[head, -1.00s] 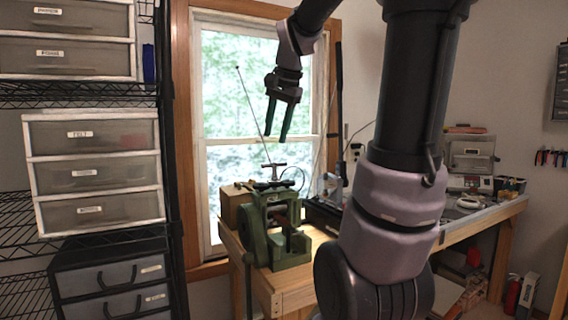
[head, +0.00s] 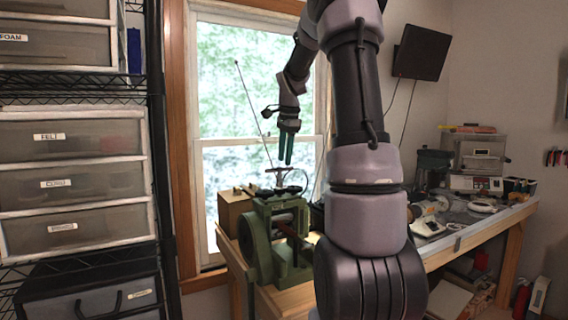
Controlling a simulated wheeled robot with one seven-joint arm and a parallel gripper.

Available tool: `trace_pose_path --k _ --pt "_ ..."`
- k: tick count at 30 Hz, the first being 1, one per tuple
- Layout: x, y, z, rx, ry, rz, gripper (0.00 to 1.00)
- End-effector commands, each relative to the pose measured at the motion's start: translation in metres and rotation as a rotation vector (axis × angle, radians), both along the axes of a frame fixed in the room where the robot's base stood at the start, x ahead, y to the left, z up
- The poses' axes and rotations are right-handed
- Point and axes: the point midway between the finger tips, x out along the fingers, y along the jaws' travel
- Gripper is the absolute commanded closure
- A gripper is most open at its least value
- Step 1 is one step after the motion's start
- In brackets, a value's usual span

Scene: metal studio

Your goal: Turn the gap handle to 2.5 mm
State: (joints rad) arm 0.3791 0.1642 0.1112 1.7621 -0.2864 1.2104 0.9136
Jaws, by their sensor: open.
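A green rolling mill (head: 262,240) stands on the near left end of the wooden bench. Its T-shaped gap handle (head: 279,172) sits on top, in front of the window. A dial or scale reading cannot be made out. My gripper (head: 286,162) points down, with its dark green fingers just above and slightly right of the handle's middle in the picture. The fingers look close together from this angle, and no object shows between them. Whether the fingertips touch the handle cannot be told.
A thin rod (head: 252,112) leans up behind the mill. A wooden block (head: 233,209) stands at its left. Drawer units (head: 75,180) on a wire rack fill the left side. The bench (head: 470,236) runs right with several tools on it. My arm hides the bench's middle.

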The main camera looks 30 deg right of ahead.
Motion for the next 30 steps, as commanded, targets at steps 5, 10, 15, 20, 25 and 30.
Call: trace_pose_path --k 5,10,15,20,25,30 --pt "0.004 0.0 -0.02 0.001 0.001 0.001 0.54" --pt "0.005 0.001 -0.025 0.001 -0.001 0.0 0.54" --pt "0.005 0.001 -0.025 0.0 -0.001 0.001 0.54" --pt "0.005 0.001 -0.025 0.0 -0.001 0.001 1.0" --pt "0.005 0.001 -0.025 0.001 -0.001 0.002 1.0" --pt "0.005 0.002 -0.025 0.002 0.0 0.013 1.0"
